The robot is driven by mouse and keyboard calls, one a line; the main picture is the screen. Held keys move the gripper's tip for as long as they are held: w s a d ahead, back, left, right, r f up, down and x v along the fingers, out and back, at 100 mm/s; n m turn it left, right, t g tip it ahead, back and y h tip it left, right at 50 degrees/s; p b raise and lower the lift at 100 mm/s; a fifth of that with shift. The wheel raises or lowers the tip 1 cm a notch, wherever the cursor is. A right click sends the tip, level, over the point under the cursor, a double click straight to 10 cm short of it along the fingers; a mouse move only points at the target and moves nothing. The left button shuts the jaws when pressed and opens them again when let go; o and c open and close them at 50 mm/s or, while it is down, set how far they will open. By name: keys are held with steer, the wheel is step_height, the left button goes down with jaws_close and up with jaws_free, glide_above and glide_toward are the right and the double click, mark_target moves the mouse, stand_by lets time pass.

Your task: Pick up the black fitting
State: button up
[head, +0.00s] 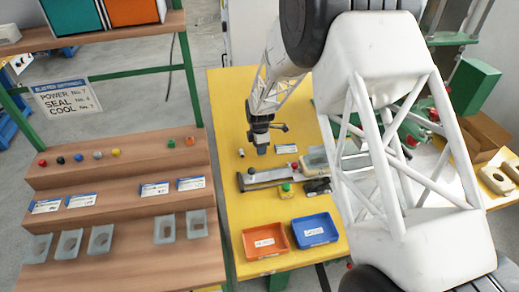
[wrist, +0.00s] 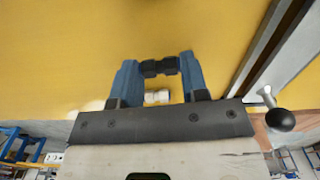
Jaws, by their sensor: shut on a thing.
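The black fitting (wrist: 160,67) is a short, dark, ribbed piece, seen in the wrist view between the tips of my gripper's two blue fingers. My gripper (wrist: 158,70) is shut on it, one finger at each end. In the head view my gripper (head: 262,150) points down over the yellow table (head: 228,110), and I cannot make out the black fitting there. A white fitting (wrist: 157,97) lies on the table near the fingers; it also shows in the head view (head: 241,153), just left of my gripper.
A grey metal fixture (head: 265,179) with a dark knob lies in front of my gripper. An orange tray (head: 264,255) and a blue tray (head: 314,243) stand at the table's front. A stepped wooden rack (head: 120,205) with grey holders and coloured knobs is at the left.

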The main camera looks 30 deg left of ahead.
step_height(320, 180, up, 2)
steer(key=shift+r, duration=0.15)
steer(key=s+d, duration=0.7)
steer(key=s+d+r, duration=0.1)
steer(key=s+d, duration=0.3)
steer(key=shift+s+d+r, duration=0.1)
steer(key=shift+s, duration=0.1)
steer(key=shift+w+d, duration=0.1)
stand_by(0.6)
